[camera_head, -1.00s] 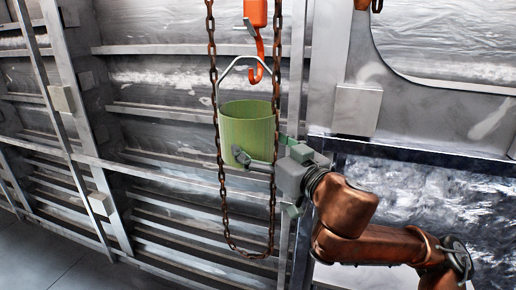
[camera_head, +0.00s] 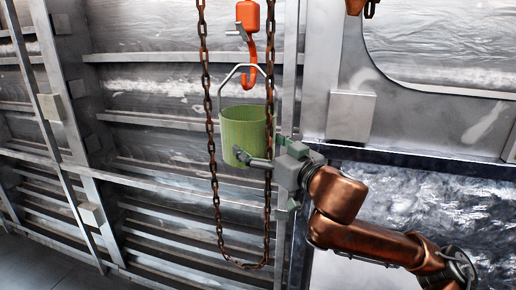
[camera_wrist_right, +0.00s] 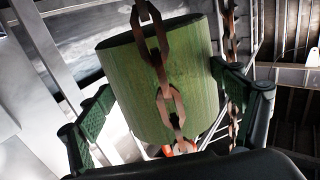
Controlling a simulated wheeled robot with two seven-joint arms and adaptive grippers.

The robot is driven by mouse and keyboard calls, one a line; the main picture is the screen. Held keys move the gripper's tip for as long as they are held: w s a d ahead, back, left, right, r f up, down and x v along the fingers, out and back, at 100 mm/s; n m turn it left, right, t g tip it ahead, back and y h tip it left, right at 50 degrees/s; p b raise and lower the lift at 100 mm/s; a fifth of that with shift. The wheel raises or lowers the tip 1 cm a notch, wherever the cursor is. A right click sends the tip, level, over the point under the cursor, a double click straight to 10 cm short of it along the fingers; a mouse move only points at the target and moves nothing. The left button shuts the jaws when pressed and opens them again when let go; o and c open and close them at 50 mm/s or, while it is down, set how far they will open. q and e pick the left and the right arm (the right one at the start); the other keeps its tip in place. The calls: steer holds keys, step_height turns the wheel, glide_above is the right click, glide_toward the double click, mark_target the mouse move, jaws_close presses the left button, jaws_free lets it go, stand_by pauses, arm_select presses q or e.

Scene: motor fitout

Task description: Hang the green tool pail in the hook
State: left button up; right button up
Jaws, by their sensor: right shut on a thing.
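The green pail (camera_head: 240,132) hangs upright in my right gripper (camera_head: 247,160), whose fingers are shut on its side. In the right wrist view the pail (camera_wrist_right: 185,85) sits between the two green-padded fingers (camera_wrist_right: 165,110). The pail's thin grey bail handle (camera_head: 224,81) stands raised over its mouth. The orange hook (camera_head: 249,78) hangs above the pail, and its curve overlaps the handle's arch in the head view. I cannot tell whether the hook is through the handle or in front of or behind it. My left gripper is out of view.
A rusty chain loop (camera_head: 212,150) hangs from above around the hook and pail; it crosses close in front of the pail in the wrist view (camera_wrist_right: 163,90). Ribbed metal wall panels (camera_head: 150,130) stand behind. A grey box (camera_head: 351,116) is on the wall at right.

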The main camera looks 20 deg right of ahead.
mark_target(266, 158)
steer(key=shift+w+d+f+b, duration=0.15)
steer(key=shift+w+f+b, duration=0.25)
steer(key=shift+f, duration=0.35)
steer(key=shift+w+d+f+b, duration=0.1)
steer(key=shift+f+b, duration=0.35)
steer(key=shift+f, duration=0.5)
